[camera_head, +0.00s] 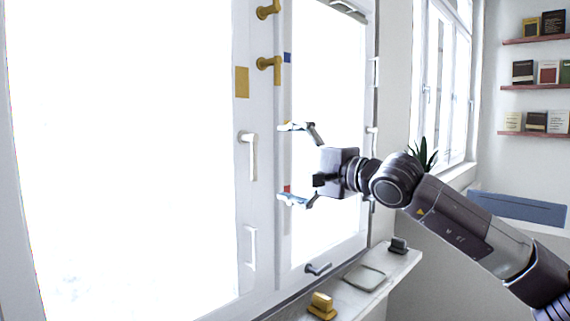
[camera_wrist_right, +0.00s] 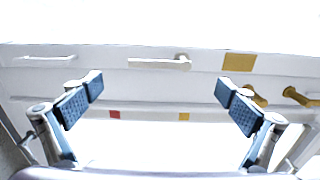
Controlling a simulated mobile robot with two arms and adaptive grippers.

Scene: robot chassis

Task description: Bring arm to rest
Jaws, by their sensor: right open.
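My right arm comes in from the lower right in the head view. Its gripper (camera_head: 290,163) is wide open and empty in front of the window. In the right wrist view the two fingers of the gripper (camera_wrist_right: 162,100) stand far apart with nothing between them. A white window handle (camera_head: 250,155) is just left of the fingers in the head view; it also shows beyond them in the wrist view (camera_wrist_right: 160,63). The fingers look apart from it. My left gripper is not in view.
Brass handles (camera_head: 268,64) are on the upper window frame, a white pull (camera_head: 250,248) and a grey handle (camera_head: 318,269) lower down. The sill (camera_head: 352,298) holds a yellow block (camera_head: 321,304), a tray (camera_head: 366,278) and a dark object (camera_head: 398,245). Book shelves (camera_head: 535,87) stand far right.

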